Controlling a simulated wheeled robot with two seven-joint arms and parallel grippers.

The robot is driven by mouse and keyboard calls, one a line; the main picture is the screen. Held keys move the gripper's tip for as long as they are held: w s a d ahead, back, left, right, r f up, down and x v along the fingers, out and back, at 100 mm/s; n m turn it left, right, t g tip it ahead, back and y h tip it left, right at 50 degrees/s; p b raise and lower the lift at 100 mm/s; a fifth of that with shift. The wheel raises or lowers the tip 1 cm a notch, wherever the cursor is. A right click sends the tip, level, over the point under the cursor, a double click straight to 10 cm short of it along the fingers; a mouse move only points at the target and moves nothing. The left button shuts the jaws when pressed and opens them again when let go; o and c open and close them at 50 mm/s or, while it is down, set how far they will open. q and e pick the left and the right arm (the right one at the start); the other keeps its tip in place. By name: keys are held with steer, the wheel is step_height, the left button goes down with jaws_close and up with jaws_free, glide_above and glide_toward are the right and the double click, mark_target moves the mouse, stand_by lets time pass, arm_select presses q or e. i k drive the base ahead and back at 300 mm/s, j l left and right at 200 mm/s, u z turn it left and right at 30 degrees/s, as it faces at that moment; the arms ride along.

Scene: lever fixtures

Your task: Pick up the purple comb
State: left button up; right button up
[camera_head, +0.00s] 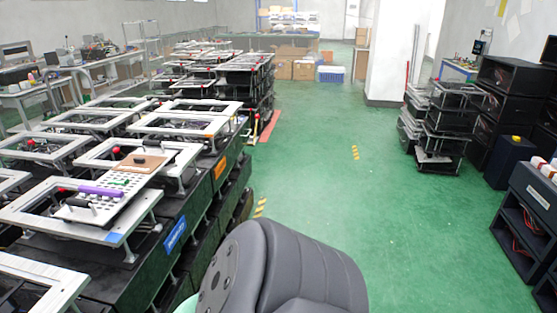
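The purple comb (103,191) lies at the left of the head view. It rests across a white perforated board (124,204) that sits on a white lever fixture frame (48,221). It looks like a long purple bar; its teeth are too small to make out. Neither of my grippers is in view. A large dark grey part of my own body fills the bottom middle of the view and stands apart from the comb.
A brown block (154,163) with a black knob lies just behind the comb. Many similar fixture frames stand in rows on dark stands at the left. The green floor (400,220) is clear in the middle. Black racks (509,97) stand at the right.

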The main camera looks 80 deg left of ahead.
mark_target(107, 194)
steer(key=u, duration=3.95)
steer(key=k, duration=0.6)
steer(key=j+z, duration=0.15)
steer(key=z, duration=3.45)
steer(key=k+l+z, duration=0.1)
steer(key=k+z, duration=0.25)
steer(key=k, duration=1.1)
